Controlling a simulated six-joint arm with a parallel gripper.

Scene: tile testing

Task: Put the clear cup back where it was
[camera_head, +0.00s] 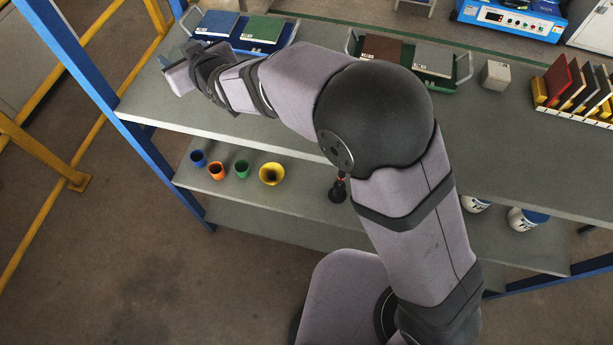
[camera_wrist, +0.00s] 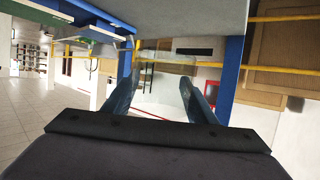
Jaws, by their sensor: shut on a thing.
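My gripper (camera_wrist: 158,98) is at the left end of the upper shelf, near the blue tray, in the head view (camera_head: 180,76). In the wrist view its two blue-grey fingers are apart and closed on the clear cup (camera_wrist: 160,84). The cup is see-through and faint, so its outline and tilt are hard to make out. In the head view the cup cannot be told clearly from the gripper. On the lower shelf stand a blue cup (camera_head: 198,158), an orange cup (camera_head: 216,171), a green cup (camera_head: 242,169) and a yellow funnel-like cup (camera_head: 272,174), in a row.
A blue tray (camera_head: 292,36) holds a blue and a green tile. A green tray (camera_head: 445,80) holds a brown and a grey tile. A grey block (camera_head: 495,75) and a tile rack (camera_head: 570,112) stand at right. A blue upright (camera_head: 80,65) is at left. White tubs (camera_head: 522,219) stand below.

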